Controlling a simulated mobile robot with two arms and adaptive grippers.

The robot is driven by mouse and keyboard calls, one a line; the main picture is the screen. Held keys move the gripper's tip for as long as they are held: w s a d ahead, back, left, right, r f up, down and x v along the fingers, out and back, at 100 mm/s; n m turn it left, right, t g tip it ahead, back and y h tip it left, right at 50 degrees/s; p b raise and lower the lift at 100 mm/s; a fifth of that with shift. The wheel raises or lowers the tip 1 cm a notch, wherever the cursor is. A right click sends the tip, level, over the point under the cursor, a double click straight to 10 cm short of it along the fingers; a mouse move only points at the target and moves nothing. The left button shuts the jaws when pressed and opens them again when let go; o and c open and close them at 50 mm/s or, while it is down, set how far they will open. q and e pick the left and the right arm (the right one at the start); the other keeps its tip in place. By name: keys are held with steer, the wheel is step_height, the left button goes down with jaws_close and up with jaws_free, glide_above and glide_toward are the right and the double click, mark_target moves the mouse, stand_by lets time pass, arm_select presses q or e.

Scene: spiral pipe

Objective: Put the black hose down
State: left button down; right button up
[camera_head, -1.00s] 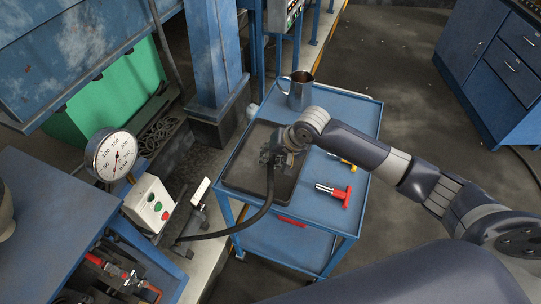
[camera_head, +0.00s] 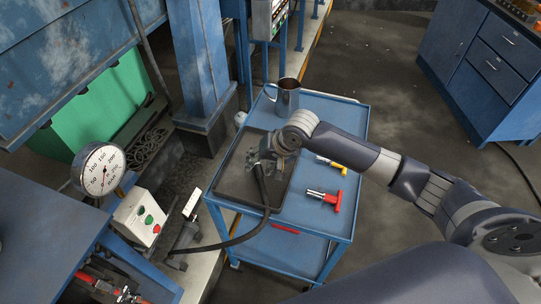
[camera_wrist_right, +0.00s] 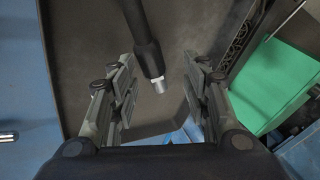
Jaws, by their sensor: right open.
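The black hose (camera_head: 243,238) runs from the low area by the control box up over the front edge of the black tray (camera_head: 229,188). Its end lies over the tray, under my right gripper (camera_head: 262,158). In the right wrist view the hose (camera_wrist_right: 143,35) ends in a silver tip between the two fingers of my right gripper (camera_wrist_right: 162,88). The fingers are spread, with a gap to the hose on each side. The tray floor (camera_wrist_right: 85,35) shows behind it. My left gripper is not seen.
The tray sits on a blue cart (camera_head: 318,227). A metal mug (camera_head: 288,100) stands at its back. A red-handled tool (camera_head: 325,197) and a yellow-handled tool (camera_head: 333,165) lie right of the tray. A pressure gauge (camera_head: 101,170) and control box (camera_head: 140,217) stand at left.

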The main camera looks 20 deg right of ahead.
steer(key=v, duration=1.1)
steer(key=shift+s+r, duration=0.2)
steer(key=shift+d, duration=0.15)
